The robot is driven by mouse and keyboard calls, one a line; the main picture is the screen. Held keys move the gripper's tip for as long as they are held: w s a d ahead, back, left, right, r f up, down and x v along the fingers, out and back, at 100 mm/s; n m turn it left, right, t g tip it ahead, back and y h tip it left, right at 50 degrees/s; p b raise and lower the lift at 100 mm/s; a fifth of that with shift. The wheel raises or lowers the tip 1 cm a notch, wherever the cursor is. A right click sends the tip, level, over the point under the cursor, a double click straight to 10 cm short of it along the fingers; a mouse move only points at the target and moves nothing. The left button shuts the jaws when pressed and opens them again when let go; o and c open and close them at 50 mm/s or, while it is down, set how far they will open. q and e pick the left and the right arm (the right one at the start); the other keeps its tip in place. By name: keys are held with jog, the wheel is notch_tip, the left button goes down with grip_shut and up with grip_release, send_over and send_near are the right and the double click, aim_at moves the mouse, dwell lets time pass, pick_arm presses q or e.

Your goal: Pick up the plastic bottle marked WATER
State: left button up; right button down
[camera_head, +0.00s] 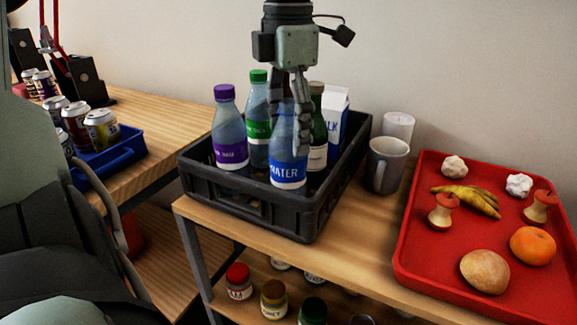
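The clear plastic bottle with the blue WATER label (287,172) is upright at the near right of a dark grey crate (262,211). Its lower end shows just above the crate's front rim, and I cannot tell whether it touches the crate floor. My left gripper (290,125) points straight down over this bottle, with its fingers at the bottle's neck and upper body. They hide the cap and part of the neck. I cannot tell whether the fingers are closed on it. My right gripper is not in view.
The crate also holds a purple-capped bottle (231,140), a green-capped bottle (258,120), a dark green bottle (317,145) and a milk carton (335,118). Mugs (387,165) stand close right. A red tray (420,235) holds food scraps. Cans stand left; jars sit below.

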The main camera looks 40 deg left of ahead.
pick_arm(q)
jog(key=c, duration=0.8)
